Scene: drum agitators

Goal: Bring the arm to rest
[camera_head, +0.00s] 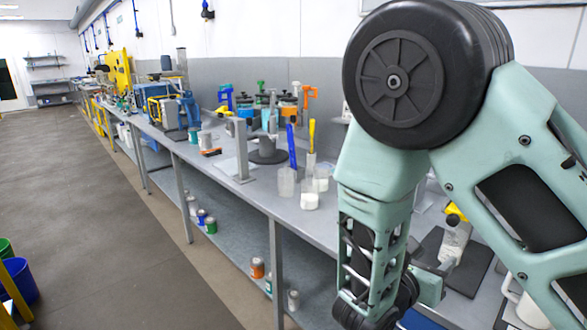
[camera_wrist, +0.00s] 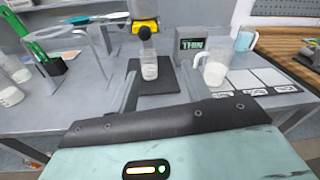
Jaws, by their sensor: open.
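My arm fills the right side of the head view, bent over the bench with its lower part hanging near the bench's front edge. My gripper (camera_wrist: 159,84) is open in the wrist view, its two dark fingers apart with nothing gripped. A clear container with white contents (camera_wrist: 149,66) stands beyond the fingers on a dark mat (camera_wrist: 172,84), below a yellow part (camera_wrist: 145,27). In the head view a clear container (camera_head: 453,243) with a yellow top stands beside my gripper. My arm hides part of the bench there.
The grey bench (camera_head: 225,180) runs away to the left. A metal stand (camera_head: 241,150) and containers with blue and yellow handles stand further along. The floor (camera_head: 100,200) is mostly clear.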

